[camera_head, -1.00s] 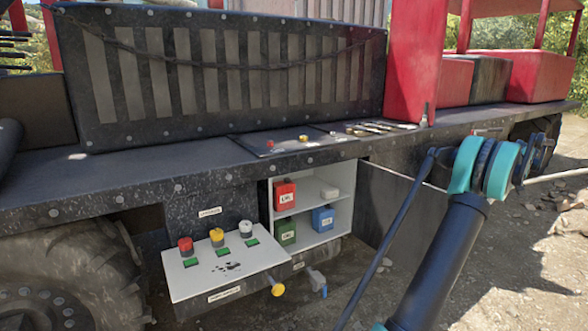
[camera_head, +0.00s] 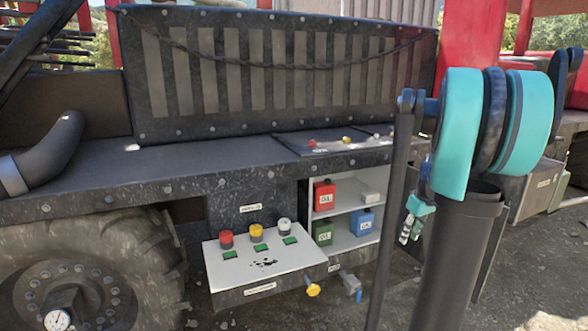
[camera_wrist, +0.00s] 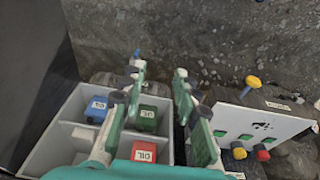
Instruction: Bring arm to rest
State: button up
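My arm's teal joint (camera_head: 455,130) and dark link stand large at the right of the head view. My gripper (camera_head: 410,232) shows small behind the link, near the right side of the open cabinet. In the wrist view my gripper (camera_wrist: 159,70) has its two teal fingers apart with nothing held between them. The fingers are seen above the white cabinet (camera_wrist: 68,130) and its oil cans. I cannot tell how far they are from it.
The cabinet holds a red can (camera_head: 324,198), a green can (camera_head: 323,232), a blue can (camera_head: 362,222) and a white block (camera_head: 370,198). A white panel (camera_head: 225,262) with red, yellow and white knobs juts out left of it. A large tyre (camera_head: 90,265) stands at far left.

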jog(key=s+a+f+m, duration=0.1)
jog(key=s+a+f, duration=0.2)
jog(key=s+a, duration=0.3)
jog(key=s+a+f+m+t, duration=0.1)
jog(key=s+a+f+m, duration=0.1)
jog(key=s+a+f, duration=0.2)
jog(key=s+a+f+m+t, duration=0.1)
jog(key=s+a+f, duration=0.2)
jog(key=s+a, duration=0.6)
jog(key=shift+s+f+h, duration=0.4)
jog(key=shift+s, duration=0.15)
